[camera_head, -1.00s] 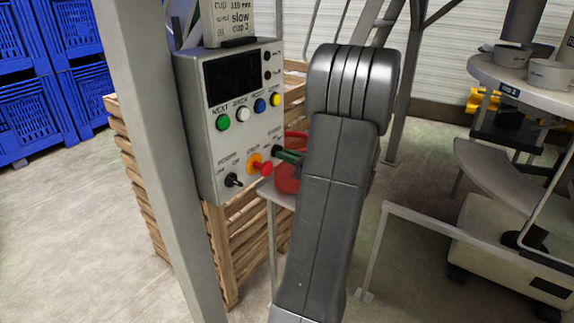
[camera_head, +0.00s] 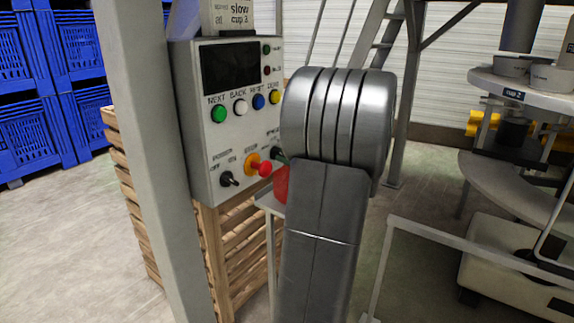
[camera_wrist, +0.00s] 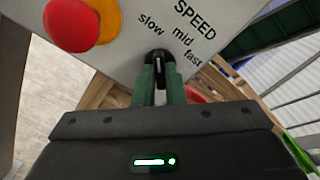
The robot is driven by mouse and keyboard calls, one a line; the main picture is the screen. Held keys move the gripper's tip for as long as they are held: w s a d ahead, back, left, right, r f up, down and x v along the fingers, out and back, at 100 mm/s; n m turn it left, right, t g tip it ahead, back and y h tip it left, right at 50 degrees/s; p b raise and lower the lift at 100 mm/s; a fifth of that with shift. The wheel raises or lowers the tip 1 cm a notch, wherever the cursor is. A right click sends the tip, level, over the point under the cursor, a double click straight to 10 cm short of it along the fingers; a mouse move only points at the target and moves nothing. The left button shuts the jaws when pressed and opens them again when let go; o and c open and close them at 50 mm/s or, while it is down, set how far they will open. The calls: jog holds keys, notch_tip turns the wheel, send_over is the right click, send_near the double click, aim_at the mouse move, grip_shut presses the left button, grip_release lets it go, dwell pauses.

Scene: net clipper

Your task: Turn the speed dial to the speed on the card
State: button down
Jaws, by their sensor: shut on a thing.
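The speed dial (camera_wrist: 157,58) is a black knob on the grey panel, below the printed words slow, mid and fast in the wrist view. My gripper (camera_wrist: 160,80) has its green fingers shut on the dial. I cannot tell clearly which word the dial's mark points at. In the head view the dial (camera_head: 276,153) shows at the panel's lower right, and my arm hides most of the gripper. The card (camera_head: 232,16) above the panel is cut by the top edge; the word "slow" is readable on it.
A red button on a yellow base (camera_head: 260,166) sits just left of the dial, and a black switch (camera_head: 229,179) further left. A grey post (camera_head: 150,150) stands left of the control panel (camera_head: 198,150). A wooden crate (camera_head: 215,250) is below, and a round machine (camera_head: 510,180) stands right.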

jog(key=shift+n, duration=0.3)
jog(key=c, duration=1.5)
grip_release()
jog(key=shift+d, duration=0.1)
jog(key=v, duration=1.3)
jog(key=shift+s+d, duration=0.25)
jog(key=shift+s, duration=0.05)
jog(key=x, duration=1.4)
